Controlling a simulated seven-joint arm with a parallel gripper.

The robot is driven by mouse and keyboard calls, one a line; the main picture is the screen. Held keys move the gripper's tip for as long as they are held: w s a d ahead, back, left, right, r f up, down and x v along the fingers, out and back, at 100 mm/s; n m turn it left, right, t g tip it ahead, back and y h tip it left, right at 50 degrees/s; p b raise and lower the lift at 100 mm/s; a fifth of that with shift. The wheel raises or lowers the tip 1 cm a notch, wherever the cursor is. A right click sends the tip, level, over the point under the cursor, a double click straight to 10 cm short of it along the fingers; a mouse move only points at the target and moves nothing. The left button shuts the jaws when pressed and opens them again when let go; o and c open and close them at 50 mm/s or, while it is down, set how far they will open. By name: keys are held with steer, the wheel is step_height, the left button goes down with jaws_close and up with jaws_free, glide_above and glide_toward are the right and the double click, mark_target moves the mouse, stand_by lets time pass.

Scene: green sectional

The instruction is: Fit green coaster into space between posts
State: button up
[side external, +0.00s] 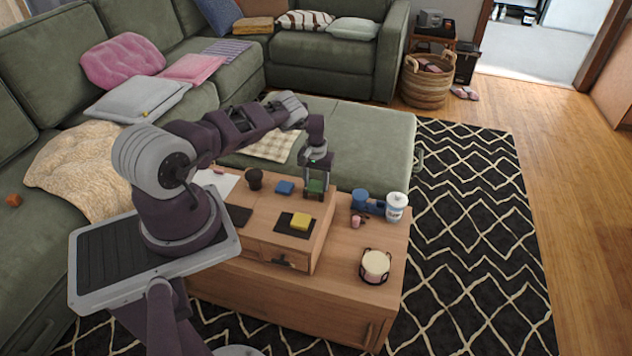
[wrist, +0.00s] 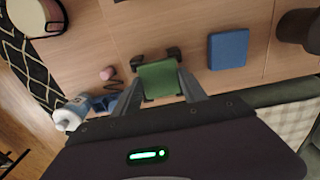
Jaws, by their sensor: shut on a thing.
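The green coaster (side external: 316,186) is held between the fingers of my gripper (side external: 316,192), close above the right end of the raised wooden box on the table. In the wrist view the green coaster (wrist: 160,81) fills the gap between the fingers of my gripper (wrist: 157,62), which are shut on it. Dark pieces show at the finger ends; I cannot tell whether they are finger pads or the posts. No posts can be clearly made out elsewhere. Whether the coaster touches the box is unclear.
A blue block (side external: 285,187) lies left of the gripper. A yellow block (side external: 300,221) sits on a dark square in front. A dark cup (side external: 254,180) stands behind left. To the right are a white bottle (side external: 396,207), a small pink object (side external: 356,221) and a cream cylinder (side external: 376,264).

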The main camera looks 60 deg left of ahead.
steer(key=shift+f, duration=0.9)
stand_by(1.1)
steer(key=o, duration=1.4)
steer(key=shift+a+r, duration=0.25)
steer(key=shift+r, duration=0.4)
steer(key=shift+d+r, duration=0.25)
steer(key=shift+r, duration=3.1)
